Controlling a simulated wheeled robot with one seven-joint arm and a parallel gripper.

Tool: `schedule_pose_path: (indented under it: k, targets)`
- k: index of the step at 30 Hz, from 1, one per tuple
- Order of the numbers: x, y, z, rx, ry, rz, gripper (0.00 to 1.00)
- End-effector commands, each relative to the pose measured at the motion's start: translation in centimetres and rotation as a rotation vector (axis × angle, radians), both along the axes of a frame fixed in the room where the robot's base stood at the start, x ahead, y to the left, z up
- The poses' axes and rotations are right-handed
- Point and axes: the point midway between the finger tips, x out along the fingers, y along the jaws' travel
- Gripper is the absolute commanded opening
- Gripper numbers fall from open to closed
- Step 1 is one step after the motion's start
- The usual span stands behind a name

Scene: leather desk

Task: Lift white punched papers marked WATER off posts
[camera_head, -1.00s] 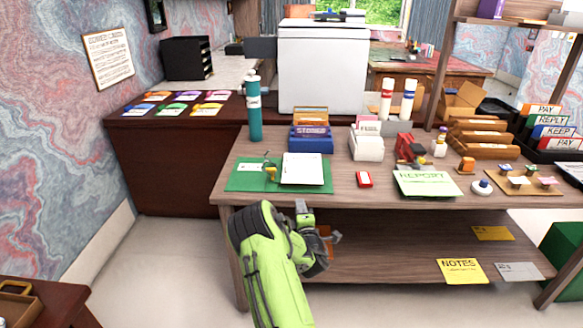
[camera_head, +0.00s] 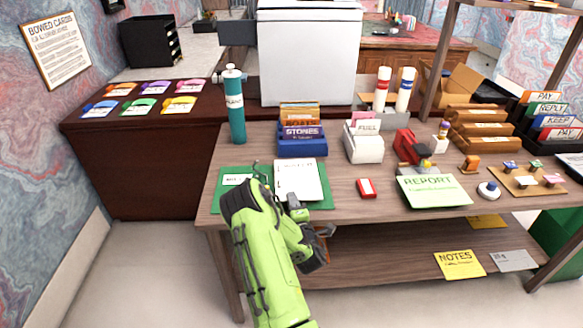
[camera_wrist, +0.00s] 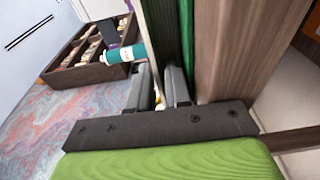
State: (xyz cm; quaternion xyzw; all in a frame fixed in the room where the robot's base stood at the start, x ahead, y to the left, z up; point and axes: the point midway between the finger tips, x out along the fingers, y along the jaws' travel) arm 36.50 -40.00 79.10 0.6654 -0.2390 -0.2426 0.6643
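White punched papers (camera_head: 310,180) lie on a green board (camera_head: 322,201) at the left end of the wooden desk. Their print is too small to read as WATER. A small metal fitting (camera_head: 258,172) stands left of the papers, beside a small white label (camera_head: 232,179). My gripper (camera_head: 308,222) is at the desk's front edge, just in front of the papers, and covers part of the board.
A teal bottle (camera_head: 236,112) and a blue STONES box (camera_head: 302,147) stand behind the board. A red box (camera_head: 366,188) and a green REPORT sheet (camera_head: 433,191) lie to the right. A lower shelf (camera_head: 380,262) runs under the desk (camera_head: 345,207).

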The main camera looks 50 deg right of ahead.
Motion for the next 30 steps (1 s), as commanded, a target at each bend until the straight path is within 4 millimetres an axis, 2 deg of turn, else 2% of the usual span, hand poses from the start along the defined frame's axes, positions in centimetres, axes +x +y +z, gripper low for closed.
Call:
schedule_pose_path:
  k: [7,10,11,30]
  targets:
    - [-0.08,0.05,-0.06,-0.001,-0.001,0.0,0.17]
    - [-0.07,0.04,-0.06,-0.001,-0.001,0.001,0.01]
    - [-0.06,0.05,-0.05,-0.001,-0.001,0.001,0.0]
    - [-0.06,0.06,-0.08,0.001,-0.001,0.001,0.0]
